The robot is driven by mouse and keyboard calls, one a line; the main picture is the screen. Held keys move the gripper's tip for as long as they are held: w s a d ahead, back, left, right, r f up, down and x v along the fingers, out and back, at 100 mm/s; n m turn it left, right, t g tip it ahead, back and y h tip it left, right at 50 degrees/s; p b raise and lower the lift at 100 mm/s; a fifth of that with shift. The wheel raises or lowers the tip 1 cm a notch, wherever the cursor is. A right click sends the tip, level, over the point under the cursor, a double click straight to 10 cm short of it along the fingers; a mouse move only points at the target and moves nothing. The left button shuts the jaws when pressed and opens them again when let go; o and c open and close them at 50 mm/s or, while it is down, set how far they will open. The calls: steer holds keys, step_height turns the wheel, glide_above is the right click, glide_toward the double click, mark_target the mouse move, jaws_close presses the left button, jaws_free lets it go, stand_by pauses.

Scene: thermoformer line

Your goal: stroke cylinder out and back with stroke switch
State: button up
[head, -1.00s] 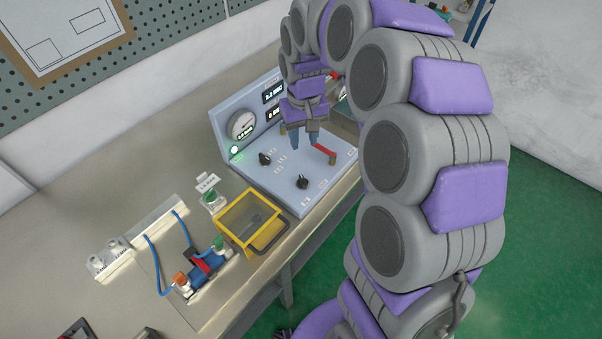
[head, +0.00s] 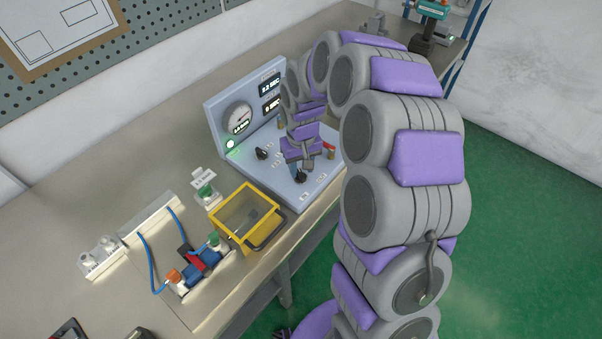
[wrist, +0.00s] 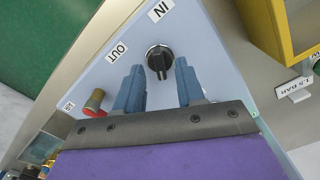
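The stroke switch is a black rotary knob (wrist: 159,60) on the pale blue panel (wrist: 215,60), with IN and OUT labels beside it in the wrist view. In the head view the switch (head: 300,177) shows at the panel's near edge, just below my gripper (head: 304,171). In the wrist view my gripper (wrist: 158,72) is open, its two blue fingers on either side of the knob with gaps visible; I cannot tell whether they touch it. The blue cylinder assembly (head: 205,261) with orange and green fittings lies on the bench at left.
A yellow-framed guard (head: 247,215) stands between cylinder and panel. A second black knob (head: 262,153), a red-topped control (head: 328,151), a round gauge (head: 237,118) and lit displays (head: 270,85) are on the panel. Blue tubes (head: 150,264) run on the bench.

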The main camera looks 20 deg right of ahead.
mark_target(301, 175)
steer(key=shift+f, duration=1.25)
steer(key=shift+c, duration=0.2)
jaws_close()
